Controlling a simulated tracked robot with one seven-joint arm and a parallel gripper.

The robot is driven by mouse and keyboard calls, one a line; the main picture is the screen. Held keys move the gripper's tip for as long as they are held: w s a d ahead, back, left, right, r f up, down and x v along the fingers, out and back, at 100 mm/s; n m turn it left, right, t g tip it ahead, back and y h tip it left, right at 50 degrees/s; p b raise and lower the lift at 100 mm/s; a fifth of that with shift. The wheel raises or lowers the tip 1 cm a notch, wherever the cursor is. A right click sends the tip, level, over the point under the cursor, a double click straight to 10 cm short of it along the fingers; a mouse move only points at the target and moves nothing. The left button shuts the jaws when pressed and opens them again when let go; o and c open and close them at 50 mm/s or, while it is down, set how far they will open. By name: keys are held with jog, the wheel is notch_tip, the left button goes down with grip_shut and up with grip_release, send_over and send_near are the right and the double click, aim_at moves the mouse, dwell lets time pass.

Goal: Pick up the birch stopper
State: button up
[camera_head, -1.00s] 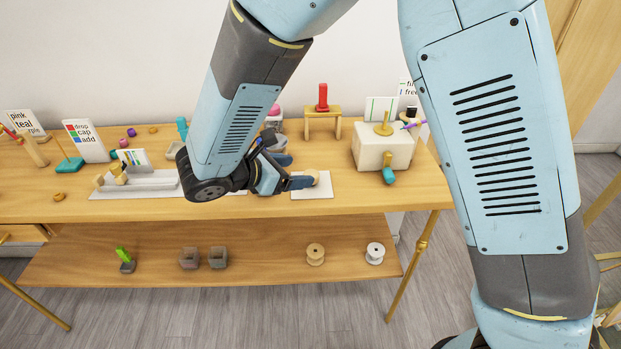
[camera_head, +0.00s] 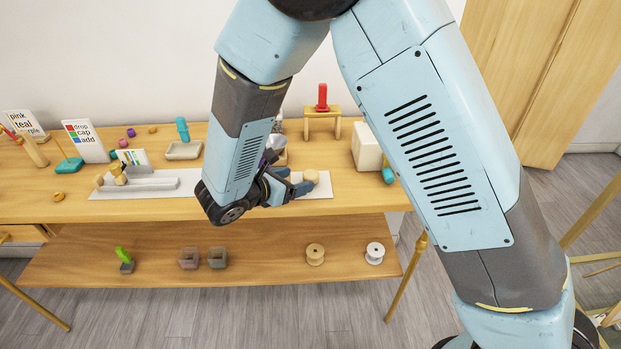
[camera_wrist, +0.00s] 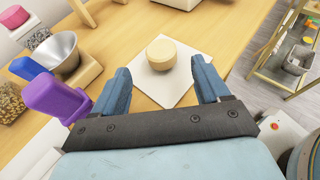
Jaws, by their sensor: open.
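The birch stopper, a pale round wooden piece (camera_wrist: 161,54), sits on a white square mat (camera_wrist: 178,88) on the table. In the wrist view the stopper lies ahead of the fingertips, near the middle of the gap. In the head view my gripper (camera_head: 298,182) is low over the table, beside the stopper. The fingers do not appear to touch it.
In the wrist view a purple-handled item (camera_wrist: 55,98) and a metal bowl (camera_wrist: 62,52) stand left of my gripper. A red-topped wooden stand (camera_head: 322,122) and a cream block (camera_head: 365,148) are behind the stopper.

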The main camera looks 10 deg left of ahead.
aim_at(309, 175)
jog(key=shift+r+x, duration=0.1)
jog(key=shift+x, duration=1.25)
jog(key=shift+r+x, duration=0.15)
jog(key=shift+x, duration=1.15)
jog(key=shift+d, duration=0.1)
jog(key=c, duration=1.1)
jog(key=shift+r, duration=0.15)
